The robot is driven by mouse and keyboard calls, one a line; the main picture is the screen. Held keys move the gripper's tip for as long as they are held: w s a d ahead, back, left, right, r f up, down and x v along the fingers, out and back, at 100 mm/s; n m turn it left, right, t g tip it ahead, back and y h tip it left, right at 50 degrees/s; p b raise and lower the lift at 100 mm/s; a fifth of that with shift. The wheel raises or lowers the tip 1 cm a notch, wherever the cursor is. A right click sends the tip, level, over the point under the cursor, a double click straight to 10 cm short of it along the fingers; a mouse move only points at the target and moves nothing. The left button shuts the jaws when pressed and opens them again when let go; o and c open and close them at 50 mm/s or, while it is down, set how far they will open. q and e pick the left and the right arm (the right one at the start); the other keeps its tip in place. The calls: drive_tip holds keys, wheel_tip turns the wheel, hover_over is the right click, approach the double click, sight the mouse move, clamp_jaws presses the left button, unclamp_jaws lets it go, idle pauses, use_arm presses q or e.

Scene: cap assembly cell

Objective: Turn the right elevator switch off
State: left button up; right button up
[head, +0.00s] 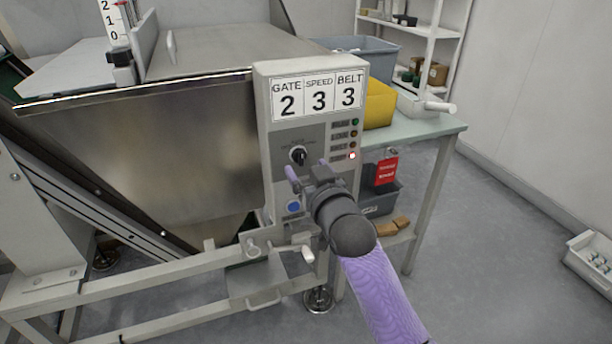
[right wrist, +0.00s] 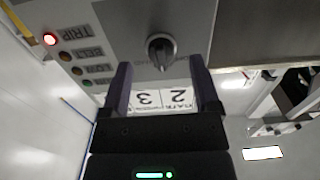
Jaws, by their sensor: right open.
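The switch is a black rotary knob (head: 298,155) on the front of a pale control box (head: 262,110). In the right wrist view the knob (right wrist: 161,52) shows a raised grip bar, roughly upright in that picture. My right gripper (head: 308,172) is in front of the box, just below the knob in the head view. In the right wrist view its purple fingers (right wrist: 159,62) are open, one to each side of the knob, with nothing held. Whether they touch the knob I cannot tell. My left gripper is not in view.
A red lamp (head: 352,155), labelled TRIP in the wrist view, is lit. A blue button (head: 293,207) is below the knob. A steel hopper (head: 150,130) stands left, and a table (head: 425,127) with a yellow object (head: 379,103) stands right. The right floor is mostly clear.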

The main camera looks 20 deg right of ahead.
drive_tip(key=shift+w+a+f+b, duration=0.15)
drive_tip(key=shift+w+b, duration=0.35)
drive_tip(key=shift+w, duration=0.85)
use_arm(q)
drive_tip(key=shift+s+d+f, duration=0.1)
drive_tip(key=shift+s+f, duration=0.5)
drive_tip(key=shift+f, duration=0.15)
use_arm(e)
drive_tip(key=shift+c, duration=0.2)
